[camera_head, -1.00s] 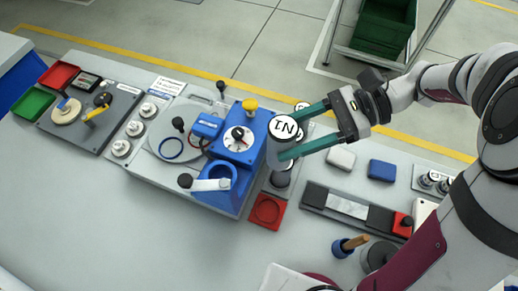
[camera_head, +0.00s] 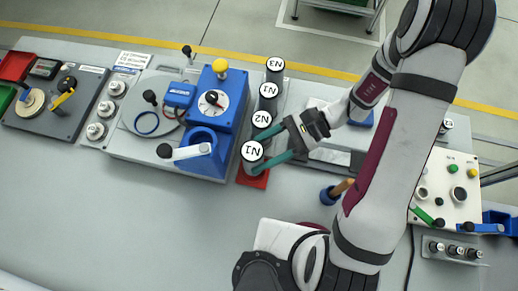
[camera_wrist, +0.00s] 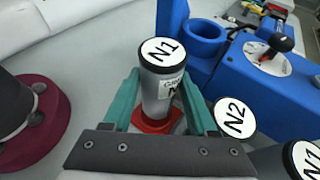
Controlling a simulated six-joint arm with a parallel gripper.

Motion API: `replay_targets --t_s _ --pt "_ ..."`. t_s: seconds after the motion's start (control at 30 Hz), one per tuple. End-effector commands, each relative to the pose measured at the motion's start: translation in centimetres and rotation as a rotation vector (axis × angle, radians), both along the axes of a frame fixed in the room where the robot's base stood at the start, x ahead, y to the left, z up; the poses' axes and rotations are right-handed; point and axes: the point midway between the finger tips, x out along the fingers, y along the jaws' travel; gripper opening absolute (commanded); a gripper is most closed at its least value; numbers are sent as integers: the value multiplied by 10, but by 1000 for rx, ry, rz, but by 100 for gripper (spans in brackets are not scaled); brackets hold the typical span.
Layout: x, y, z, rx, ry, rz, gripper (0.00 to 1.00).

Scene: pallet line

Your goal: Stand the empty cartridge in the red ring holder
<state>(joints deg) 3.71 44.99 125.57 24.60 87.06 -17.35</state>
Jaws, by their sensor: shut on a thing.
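The grey cartridge marked N1 (camera_head: 251,155), with a white-topped black lid, is held between the green fingers of my gripper (camera_head: 259,153). It also shows upright in the wrist view (camera_wrist: 157,92), with a label on its side. The red ring holder (camera_head: 254,180) is directly beneath it, partly hidden by cartridge and fingers. In the wrist view the cartridge's lower end meets the red holder (camera_wrist: 150,128). I cannot tell whether it rests inside the ring or hangs just above it.
A row of cartridges, including N2 (camera_head: 262,122) and N3 (camera_head: 275,68), stands just behind the holder. The blue station (camera_head: 213,125) with its handle is close on the left. The front table is clear.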

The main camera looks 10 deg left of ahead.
Motion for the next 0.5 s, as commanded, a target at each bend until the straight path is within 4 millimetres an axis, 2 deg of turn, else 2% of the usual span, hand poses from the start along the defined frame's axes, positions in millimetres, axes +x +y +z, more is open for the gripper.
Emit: replay_targets --t_s 0.03,0.13,0.47,0.5 --pt "-1 0 -11 -1 6 1 0" --pt "0 0 -26 0 3 0 0" --pt "0 0 -30 0 2 1 0" --pt "0 0 -31 1 1 1 60"
